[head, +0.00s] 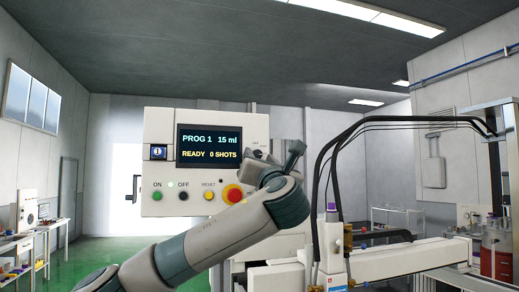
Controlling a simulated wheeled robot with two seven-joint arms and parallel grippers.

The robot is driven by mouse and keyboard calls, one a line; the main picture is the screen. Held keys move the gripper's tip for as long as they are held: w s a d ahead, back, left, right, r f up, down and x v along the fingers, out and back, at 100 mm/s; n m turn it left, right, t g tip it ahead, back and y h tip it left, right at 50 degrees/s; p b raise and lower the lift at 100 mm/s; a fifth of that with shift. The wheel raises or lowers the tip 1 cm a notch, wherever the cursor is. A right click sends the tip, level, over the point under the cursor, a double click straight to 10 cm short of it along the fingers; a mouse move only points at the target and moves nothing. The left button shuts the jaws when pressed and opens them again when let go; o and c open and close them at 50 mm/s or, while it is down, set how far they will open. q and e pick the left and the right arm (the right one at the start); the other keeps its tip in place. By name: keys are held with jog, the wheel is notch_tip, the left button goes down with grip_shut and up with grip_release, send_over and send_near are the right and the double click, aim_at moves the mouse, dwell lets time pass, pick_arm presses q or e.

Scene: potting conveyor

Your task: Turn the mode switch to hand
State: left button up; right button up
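The control box (207,118) stands ahead of me, with a screen (209,146) reading PROG 1, 15 ml, READY, 0 SHOTS. My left gripper (294,150) is in front of the box's right edge, its arm coming up from the lower left. I see it from behind and to the side, so its fingers do not show clearly. My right gripper is out of view.
Below the screen are a green ON button (157,196), a black OFF button (183,196), a yellow reset button (209,196) and a red emergency stop (233,193), close to my forearm. Black hoses (335,140) and a white dosing machine (375,262) stand at the right.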

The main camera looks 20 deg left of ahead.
pick_arm(q)
jog(key=shift+w+a+r, duration=0.15)
jog(key=shift+w+a, duration=0.05)
jog(key=shift+w, duration=0.1)
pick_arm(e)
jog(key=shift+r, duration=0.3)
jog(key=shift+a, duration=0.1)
pick_arm(q)
grip_shut()
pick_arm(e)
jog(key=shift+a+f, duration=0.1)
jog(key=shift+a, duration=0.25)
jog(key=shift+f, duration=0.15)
